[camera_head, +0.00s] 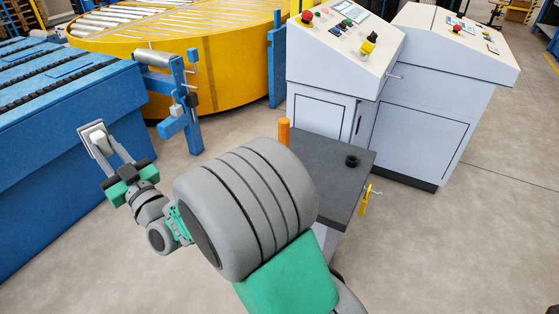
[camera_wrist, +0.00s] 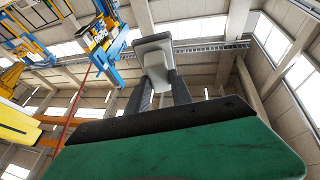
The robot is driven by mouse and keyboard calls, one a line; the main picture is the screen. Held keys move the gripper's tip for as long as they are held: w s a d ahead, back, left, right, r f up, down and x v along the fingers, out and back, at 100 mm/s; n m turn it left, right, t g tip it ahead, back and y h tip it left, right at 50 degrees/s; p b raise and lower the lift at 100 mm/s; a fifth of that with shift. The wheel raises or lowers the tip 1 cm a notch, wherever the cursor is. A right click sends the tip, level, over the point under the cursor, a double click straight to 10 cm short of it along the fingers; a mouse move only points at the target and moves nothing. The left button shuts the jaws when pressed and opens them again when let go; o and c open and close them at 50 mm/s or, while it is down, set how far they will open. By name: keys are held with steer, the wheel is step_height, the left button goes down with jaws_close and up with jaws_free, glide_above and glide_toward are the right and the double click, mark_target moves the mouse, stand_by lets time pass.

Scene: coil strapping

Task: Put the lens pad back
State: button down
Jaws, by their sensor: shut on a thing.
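The lens pad, as I take it, is a small pale grey block (camera_head: 95,136) at the tip of my gripper (camera_head: 105,146), in front of the blue conveyor side. My gripper is shut on it. In the wrist view the pale pad (camera_wrist: 153,48) sits between the two dark fingers (camera_wrist: 160,88), with the roof hall behind it. No empty place for the pad can be made out for sure.
A dark-topped table (camera_head: 338,172) carries an orange post (camera_head: 284,131) and a small black ring-like part (camera_head: 351,161); a yellow tool (camera_head: 364,199) hangs at its side. A blue bracket post (camera_head: 183,100) stands by the yellow turntable (camera_head: 225,88). Control consoles (camera_head: 330,70) stand behind.

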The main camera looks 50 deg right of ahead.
step_height(320, 180, up, 13)
steer(key=p, duration=1)
steer(key=s+d+f+m+g+h, duration=0.1)
steer(key=d+f+g+h, duration=0.1)
steer(key=d, duration=0.6)
steer(key=d+f+m+g+h, duration=0.1)
steer(key=d+f+g+h, duration=0.15)
steer(key=d, duration=0.65)
steer(key=s+d+f+m+g+h, duration=0.1)
steer(key=s+d+f+m+g, duration=0.15)
steer(key=s+d, duration=0.3)
steer(key=s+d+f+m+g+h, duration=0.1)
steer(key=s+d+g, duration=0.3)
steer(key=d, duration=0.3)
steer(key=s+d+f+m+g, duration=0.2)
steer(key=s+d+g, duration=0.15)
steer(key=s, duration=0.65)
steer(key=s+d+f+m+g, duration=0.2)
steer(key=s+d+m+g, duration=0.15)
steer(key=s, duration=0.55)
steer(key=s+a+m+g+y, duration=0.2)
steer(key=s+a+m+g, duration=0.1)
steer(key=s, duration=1.3)
steer(key=shift+s+a+f+m+g, duration=0.25)
steer(key=shift+f+m, duration=0.2)
steer(key=shift+m, duration=0.35)
